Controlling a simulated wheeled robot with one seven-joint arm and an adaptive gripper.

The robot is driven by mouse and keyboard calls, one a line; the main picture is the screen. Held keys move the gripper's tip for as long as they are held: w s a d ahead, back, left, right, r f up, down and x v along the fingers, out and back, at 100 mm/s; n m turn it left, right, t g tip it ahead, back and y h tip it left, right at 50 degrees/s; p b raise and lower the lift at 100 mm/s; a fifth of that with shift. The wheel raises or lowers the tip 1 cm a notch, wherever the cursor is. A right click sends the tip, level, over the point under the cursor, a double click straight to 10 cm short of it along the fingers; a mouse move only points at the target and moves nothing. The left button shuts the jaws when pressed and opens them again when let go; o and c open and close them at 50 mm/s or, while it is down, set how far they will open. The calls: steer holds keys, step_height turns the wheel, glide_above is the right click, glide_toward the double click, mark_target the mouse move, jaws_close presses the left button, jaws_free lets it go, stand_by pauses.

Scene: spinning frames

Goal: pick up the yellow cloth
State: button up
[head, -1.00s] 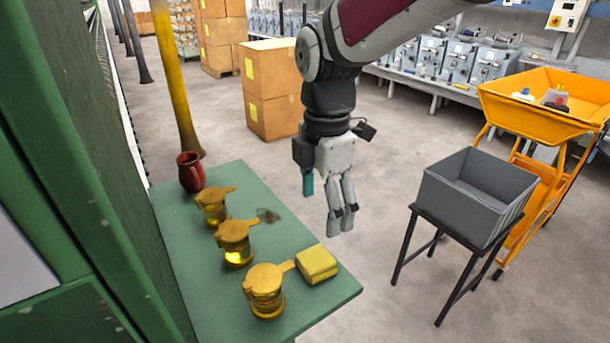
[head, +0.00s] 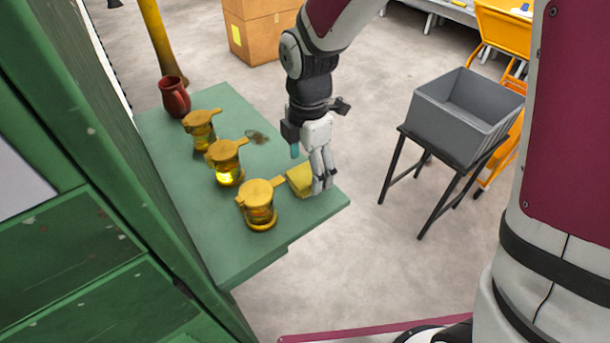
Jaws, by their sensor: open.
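The yellow cloth (head: 299,179) is a small folded block on the green table (head: 240,250), near its right end. My gripper (head: 322,188) points down at the right side of the cloth and hides part of it. Its fingers are open. I cannot tell whether they touch the cloth.
Three yellow-lidded jars, a near one (head: 259,205), a middle one (head: 226,162) and a far one (head: 200,131), stand left of the cloth. A dark red mug (head: 174,97) is behind them. A grey bin (head: 450,125) on a black stand is to the right, across open floor.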

steer(key=shift+f, duration=0.75)
steer(key=shift+c, duration=0.6)
steer(key=c, duration=1)
steer(key=shift+c, duration=0.2)
steer(key=shift+r, duration=0.1)
steer(key=shift+r, duration=0.5)
step_height(320, 180, up, 2)
steer(key=shift+w+r, duration=0.1)
steer(key=shift+r, duration=0.05)
steer(key=s+d, duration=0.1)
steer(key=s, duration=0.7)
steer(key=s+d+r, duration=0.1)
steer(key=s+d, duration=0.1)
steer(key=s, duration=0.5)
steer(key=shift+s+d+r, duration=0.25)
steer(key=shift+s+d, duration=0.05)
steer(key=shift+s, duration=0.1)
